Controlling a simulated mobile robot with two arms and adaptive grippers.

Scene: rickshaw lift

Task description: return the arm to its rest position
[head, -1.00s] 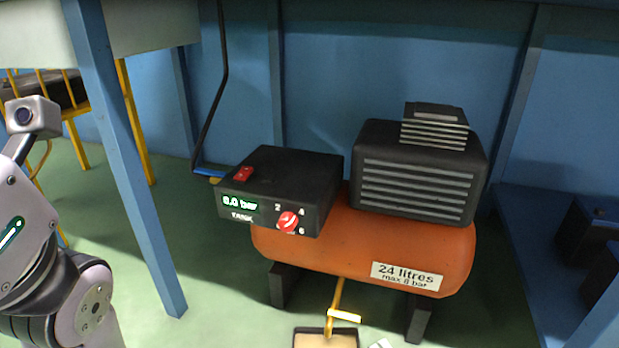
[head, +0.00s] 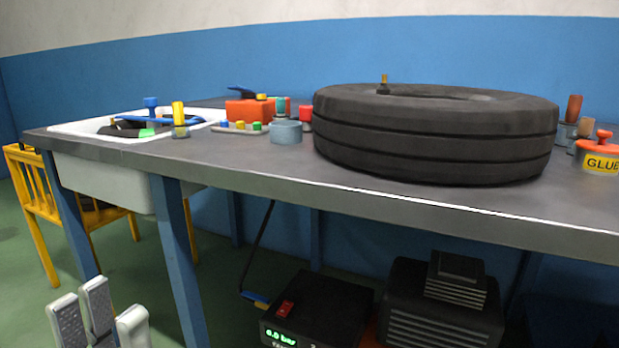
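My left gripper (head: 97,302) is at the bottom left of the head view, low in front of the bench. Its grey fingers point up and stand apart, with nothing seen between them. The rest of my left arm is below the picture edge. My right gripper and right arm are not in view.
A grey workbench (head: 250,164) with blue legs crosses the view. It bears a tyre (head: 430,140), a white sink (head: 75,128), a glue pot (head: 598,155) and small tools. A black compressor box (head: 320,305) is underneath. A yellow chair (head: 38,190) stands left.

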